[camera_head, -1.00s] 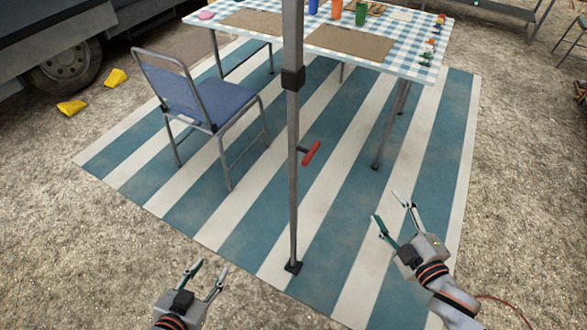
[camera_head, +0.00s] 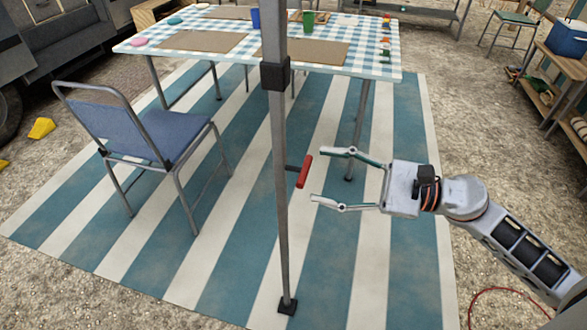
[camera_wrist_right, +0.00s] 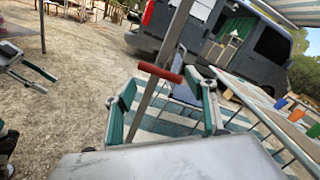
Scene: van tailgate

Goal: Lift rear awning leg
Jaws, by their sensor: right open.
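The awning leg (camera_head: 280,200) is a grey upright pole with a black collar (camera_head: 275,75) and a black foot (camera_head: 287,306) on the striped mat. A red handle (camera_head: 304,171) sticks out from the pole on its right side. My right gripper (camera_head: 332,174) is open, its fingers pointing left toward the red handle, just right of it and apparently not holding it. In the right wrist view the red handle (camera_wrist_right: 160,72) crosses in front of the leg (camera_wrist_right: 168,50), between the open fingers. My left gripper is not in the head view; a green-and-grey gripper shows at the left of the wrist view (camera_wrist_right: 35,72).
A table (camera_head: 380,68) with a checked cloth stands behind the leg. A blue folding chair (camera_head: 165,135) stands to its left on the striped mat (camera_head: 245,255). A wooden shelf (camera_head: 555,75) is at the far right. The mat around the foot is clear.

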